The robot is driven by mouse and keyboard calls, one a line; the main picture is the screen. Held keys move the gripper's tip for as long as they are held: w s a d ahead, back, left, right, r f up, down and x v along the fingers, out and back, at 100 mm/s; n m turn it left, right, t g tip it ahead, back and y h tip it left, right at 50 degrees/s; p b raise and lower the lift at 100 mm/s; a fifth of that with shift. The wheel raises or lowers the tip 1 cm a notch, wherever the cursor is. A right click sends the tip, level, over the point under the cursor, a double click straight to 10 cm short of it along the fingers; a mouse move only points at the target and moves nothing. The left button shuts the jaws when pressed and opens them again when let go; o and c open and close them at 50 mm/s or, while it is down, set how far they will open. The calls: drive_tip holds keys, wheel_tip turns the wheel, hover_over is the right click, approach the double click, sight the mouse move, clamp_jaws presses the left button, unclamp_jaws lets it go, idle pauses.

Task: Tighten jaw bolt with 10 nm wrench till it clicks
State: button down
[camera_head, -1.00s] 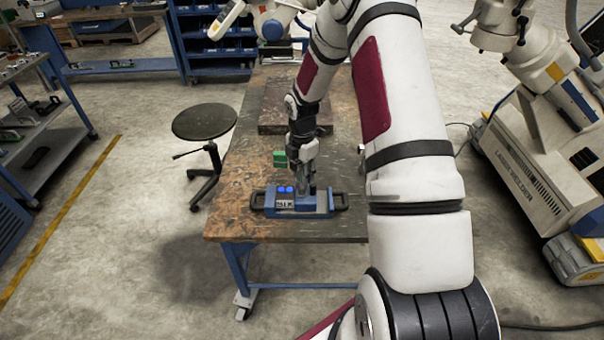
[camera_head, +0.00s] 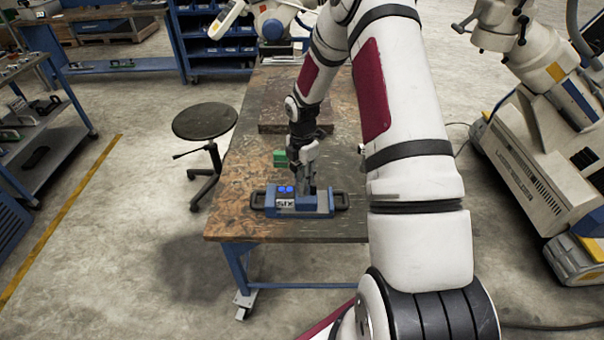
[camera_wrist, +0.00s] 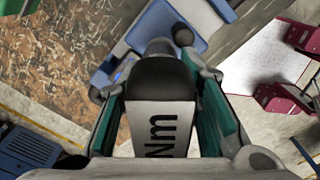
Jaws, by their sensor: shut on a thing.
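My gripper (camera_head: 306,165) points down over the blue fixture (camera_head: 300,213) near the table's front edge. In the wrist view, my gripper (camera_wrist: 159,90) has its green-padded fingers closed on both sides of the wrench (camera_wrist: 160,128). The wrench shows a white face marked "Nm" and a dark rounded end. A blue body, seemingly the fixture (camera_wrist: 162,24), lies beyond it. The fixture has a white label, two blue spots and dark end handles. The jaw bolt cannot be made out, and whether the wrench is seated on it is hidden.
The fixture stands on a worn wooden table (camera_head: 238,222), with a small green block (camera_head: 280,158) behind it. A black stool (camera_head: 204,121) stands left of the table. A laser welder (camera_head: 535,165) stands to the right. The tabletop left of the fixture is clear.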

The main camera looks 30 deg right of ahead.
drive_tip(key=shift+f, duration=0.7)
drive_tip(key=shift+r, duration=0.15)
drive_tip(key=shift+r, duration=0.9)
